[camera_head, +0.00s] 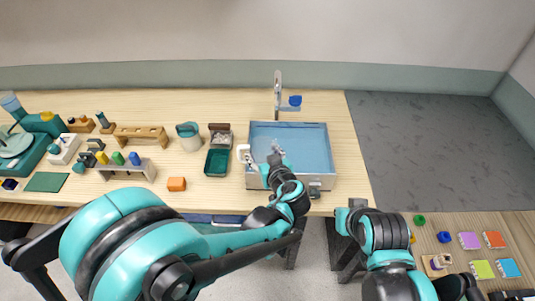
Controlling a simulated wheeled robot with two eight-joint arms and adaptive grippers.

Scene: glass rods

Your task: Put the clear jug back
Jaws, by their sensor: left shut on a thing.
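My left gripper (272,161) reaches over the left half of the blue-lined sink basin (312,145). It is shut on a small pale, see-through thing (278,147) that looks like the clear jug. The jug's outline is faint against the basin, and my gripper hides part of it. I cannot tell whether it touches the basin floor. My right arm shows at the lower right, but its gripper cannot be made out.
A tap (278,90) stands behind the basin. A wooden rack (141,134) is farther left. A side table (464,218) holds coloured pieces.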

